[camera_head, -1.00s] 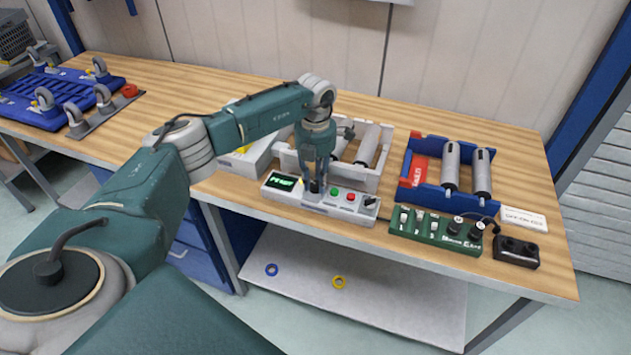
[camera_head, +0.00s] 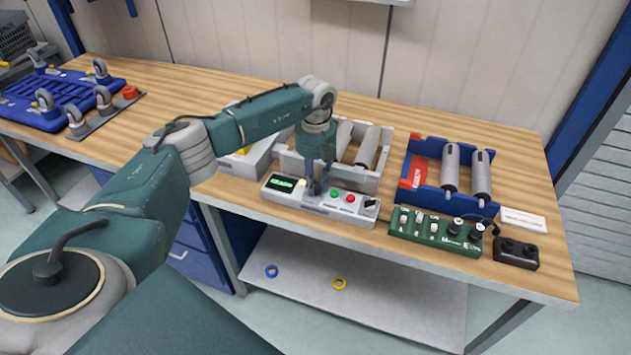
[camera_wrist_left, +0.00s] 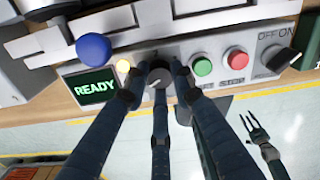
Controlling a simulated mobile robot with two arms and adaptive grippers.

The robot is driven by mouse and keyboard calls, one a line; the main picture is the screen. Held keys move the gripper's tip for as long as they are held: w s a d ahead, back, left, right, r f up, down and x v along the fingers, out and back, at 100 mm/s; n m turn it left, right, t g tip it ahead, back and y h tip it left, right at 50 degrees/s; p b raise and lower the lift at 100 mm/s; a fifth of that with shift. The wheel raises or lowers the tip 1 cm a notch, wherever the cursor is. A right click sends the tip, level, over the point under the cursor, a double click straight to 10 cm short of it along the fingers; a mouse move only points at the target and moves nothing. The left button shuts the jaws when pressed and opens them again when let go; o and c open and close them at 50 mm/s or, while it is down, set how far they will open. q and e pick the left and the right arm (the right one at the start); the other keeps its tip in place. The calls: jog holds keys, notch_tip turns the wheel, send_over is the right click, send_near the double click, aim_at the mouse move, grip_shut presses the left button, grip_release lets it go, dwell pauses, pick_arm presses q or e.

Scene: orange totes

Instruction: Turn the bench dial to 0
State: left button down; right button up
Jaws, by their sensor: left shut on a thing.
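The grey bench control box (camera_head: 283,196) stands at the front of the wooden bench. Its dial (camera_wrist_left: 159,75), a dark round knob, sits between a lit lamp and the green button in the left wrist view. My left gripper (camera_head: 315,189) points down over the box, and its fingers close around the dial, also seen in the left wrist view (camera_wrist_left: 160,88). The fingers hide part of the dial, and I cannot read its setting. The small screen (camera_wrist_left: 96,88) shows green "READY".
Green (camera_wrist_left: 202,66) and red (camera_wrist_left: 237,60) buttons and an OFF/ON switch (camera_wrist_left: 279,58) sit right of the dial. Behind the box is a pale tray (camera_head: 372,182) with rollers. A blue tray (camera_head: 406,192) and a green box (camera_head: 434,232) stand to the right.

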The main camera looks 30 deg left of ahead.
aim_at(316, 185)
pick_arm(q)
jog(key=shift+r+n, duration=0.1)
jog(key=shift+n, duration=0.3)
jog(key=c, duration=1.4)
grip_release()
jog(key=shift+c, duration=0.2)
notch_tip(316, 185, up, 12)
